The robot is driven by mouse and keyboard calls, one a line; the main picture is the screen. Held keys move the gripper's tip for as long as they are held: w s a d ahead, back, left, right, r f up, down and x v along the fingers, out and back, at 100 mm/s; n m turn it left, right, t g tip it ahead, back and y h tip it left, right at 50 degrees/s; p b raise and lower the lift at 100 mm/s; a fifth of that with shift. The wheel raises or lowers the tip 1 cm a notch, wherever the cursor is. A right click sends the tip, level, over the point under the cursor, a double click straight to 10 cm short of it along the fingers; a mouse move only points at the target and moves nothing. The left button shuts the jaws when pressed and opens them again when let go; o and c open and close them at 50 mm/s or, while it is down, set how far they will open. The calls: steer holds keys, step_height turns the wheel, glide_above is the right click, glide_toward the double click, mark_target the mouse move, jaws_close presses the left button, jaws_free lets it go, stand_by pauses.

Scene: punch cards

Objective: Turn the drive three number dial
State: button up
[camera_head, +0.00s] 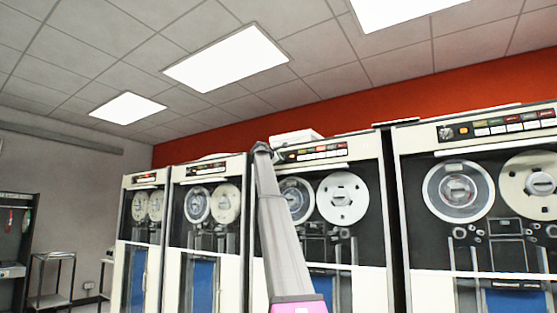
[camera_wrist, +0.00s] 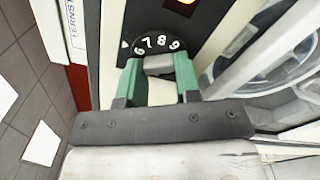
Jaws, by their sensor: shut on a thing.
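The number dial (camera_wrist: 152,36) is a black disc with white numerals, at the top middle of the wrist view. The numerals 6, 7, 8 and 9 show along its upper edge, with a small white pointer mark on the panel to its left. My gripper (camera_wrist: 158,66) has its green fingers on either side of the dial's grey knob (camera_wrist: 158,64) and is shut on it. The lower part of the dial is hidden behind the fingers. In the head view my arm rises in front of the third tape drive (camera_head: 372,230) from the left, and the dial cannot be made out.
Other tape drives stand in the row: two to the left (camera_head: 179,250) and a nearer one at the right (camera_head: 425,290). A tape reel (camera_wrist: 270,70) lies close to the right of my gripper in the wrist view. A small trolley (camera_head: 52,262) stands at the far left.

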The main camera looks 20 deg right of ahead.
steer(key=shift+f+n, duration=0.1)
steer(key=shift+n, duration=0.4)
steer(key=o, duration=0.9)
steer(key=shift+a, duration=0.1)
steer(key=v, duration=1)
steer(key=shift+s+a, duration=0.25)
steer(key=shift+s, duration=0.05)
